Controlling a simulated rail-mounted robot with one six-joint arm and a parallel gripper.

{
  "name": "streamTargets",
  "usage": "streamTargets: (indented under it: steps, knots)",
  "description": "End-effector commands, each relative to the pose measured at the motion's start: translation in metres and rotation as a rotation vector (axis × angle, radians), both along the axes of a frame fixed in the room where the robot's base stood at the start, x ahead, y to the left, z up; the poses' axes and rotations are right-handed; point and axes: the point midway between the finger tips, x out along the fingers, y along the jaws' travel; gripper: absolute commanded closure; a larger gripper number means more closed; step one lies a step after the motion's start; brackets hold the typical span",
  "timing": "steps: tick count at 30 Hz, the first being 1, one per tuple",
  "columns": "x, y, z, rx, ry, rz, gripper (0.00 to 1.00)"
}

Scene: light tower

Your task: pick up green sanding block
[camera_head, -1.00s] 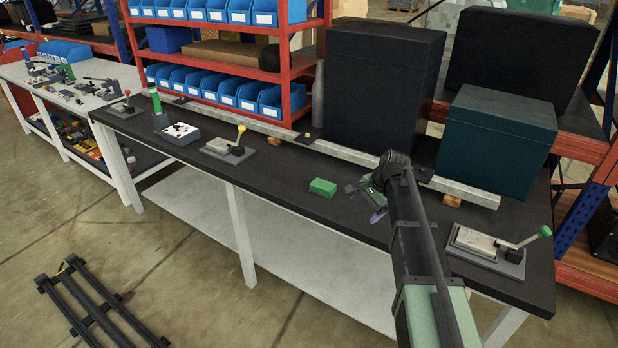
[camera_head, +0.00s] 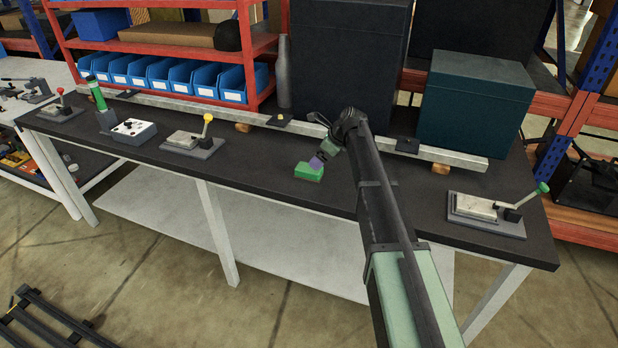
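The green sanding block (camera_head: 307,173) lies on the dark bench top, just left of my arm. My gripper (camera_head: 318,160) points down and left at it, with a purple fingertip at the block's upper right edge. In this view the fingertip overlaps or touches the block; I cannot tell which. The other finger is not clearly visible, so I cannot tell whether the gripper is open or shut on the block.
A long metal bar (camera_head: 455,157) lies behind the block along the bench. A lever clamp (camera_head: 487,214) stands at right, another (camera_head: 193,144) at left. A white-topped control box (camera_head: 133,131) is further left. Large dark boxes (camera_head: 474,108) stand behind. The bench around the block is clear.

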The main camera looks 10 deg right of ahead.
Motion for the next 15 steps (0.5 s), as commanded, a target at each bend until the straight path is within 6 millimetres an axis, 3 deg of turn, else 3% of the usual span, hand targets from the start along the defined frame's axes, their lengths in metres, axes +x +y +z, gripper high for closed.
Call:
streamTargets:
  steps: [1, 8, 15]
  knots:
    - [0.004, 0.005, -0.019, 0.000, 0.000, 0.001, 0.12]
    - [0.007, 0.012, -0.024, 0.000, 0.000, 0.001, 0.12]
    - [0.019, 0.031, -0.064, -0.001, -0.001, 0.003, 0.12]
